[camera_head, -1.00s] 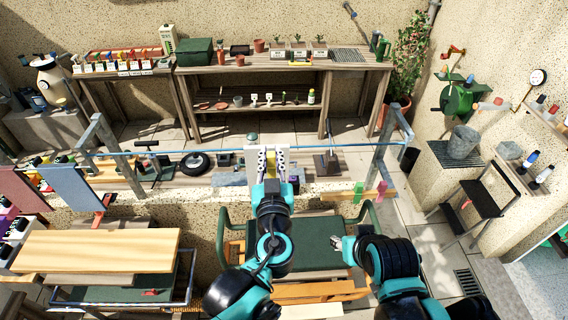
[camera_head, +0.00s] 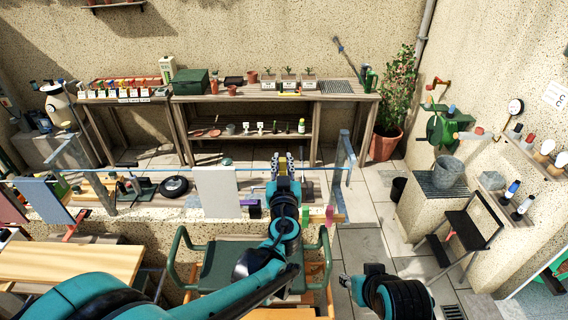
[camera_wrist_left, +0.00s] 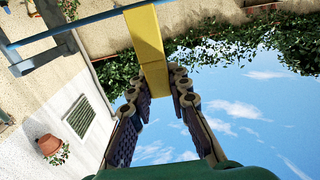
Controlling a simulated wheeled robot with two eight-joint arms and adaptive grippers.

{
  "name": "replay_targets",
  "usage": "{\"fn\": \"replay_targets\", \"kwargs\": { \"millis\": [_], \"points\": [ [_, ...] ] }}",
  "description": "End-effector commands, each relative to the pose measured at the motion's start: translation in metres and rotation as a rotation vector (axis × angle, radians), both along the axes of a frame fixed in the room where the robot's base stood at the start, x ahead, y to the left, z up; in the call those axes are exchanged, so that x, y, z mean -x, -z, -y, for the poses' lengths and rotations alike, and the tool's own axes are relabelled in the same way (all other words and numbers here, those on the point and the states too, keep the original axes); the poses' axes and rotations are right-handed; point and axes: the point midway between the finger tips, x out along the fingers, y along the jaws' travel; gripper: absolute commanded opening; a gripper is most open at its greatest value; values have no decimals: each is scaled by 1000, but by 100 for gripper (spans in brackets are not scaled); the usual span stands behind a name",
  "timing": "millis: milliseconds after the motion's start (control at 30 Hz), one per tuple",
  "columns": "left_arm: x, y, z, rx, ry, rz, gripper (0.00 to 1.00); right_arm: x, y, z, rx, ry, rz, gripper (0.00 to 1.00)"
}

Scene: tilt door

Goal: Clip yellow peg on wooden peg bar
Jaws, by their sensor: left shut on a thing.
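The yellow peg (camera_wrist_left: 147,48) is between the fingertips of my left gripper (camera_wrist_left: 160,85) in the left wrist view, with sky behind it. In the head view my left gripper (camera_head: 283,162) points away from me near the blue line, to the right of a hanging white panel (camera_head: 216,192).
The blue line (camera_head: 130,170) runs between metal posts, one (camera_head: 345,150) at the right; the line (camera_wrist_left: 80,28) also shows in the left wrist view. A green chair (camera_head: 225,262) stands in front. A wooden bench (camera_head: 275,97) with pots is behind.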

Motion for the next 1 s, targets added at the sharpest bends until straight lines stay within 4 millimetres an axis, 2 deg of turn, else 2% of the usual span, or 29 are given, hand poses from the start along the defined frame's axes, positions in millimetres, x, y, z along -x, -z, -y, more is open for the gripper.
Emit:
{"fn": "replay_targets", "kwargs": {
  "millis": [267,700,1000],
  "points": [
    [0,8,0,0,1,0,0,0,11,0,0,0,0,40],
    [0,55,0,0,1,0,0,0,56,0,0,0,0,40],
    [0,60,0,0,1,0,0,0,61,0,0,0,0,40]
  ]
}}
